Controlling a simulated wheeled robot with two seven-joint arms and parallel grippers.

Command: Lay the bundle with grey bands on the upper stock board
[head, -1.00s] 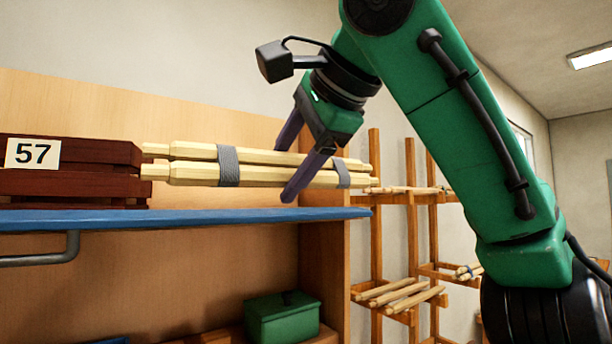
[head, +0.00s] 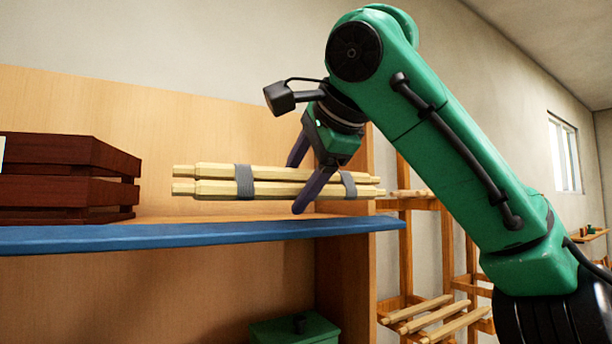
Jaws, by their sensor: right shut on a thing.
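The bundle with grey bands (head: 285,182) is a set of pale wooden spindles tied by two grey bands. It lies level, lengthwise above the blue-edged upper board (head: 200,236), with a small gap seeming to show under it; I cannot tell whether any part touches. My right gripper (head: 297,188) comes down from above, its purple-grey fingers on either side of the bundle, between the two bands and nearer the right one. It is shut on the bundle. My left gripper is not in view.
A dark red slatted crate (head: 65,180) stands on the board to the left of the bundle. A green box (head: 295,330) is below the board. A wooden rack (head: 405,240) with loose spindles stands to the right. The board between crate and bundle is clear.

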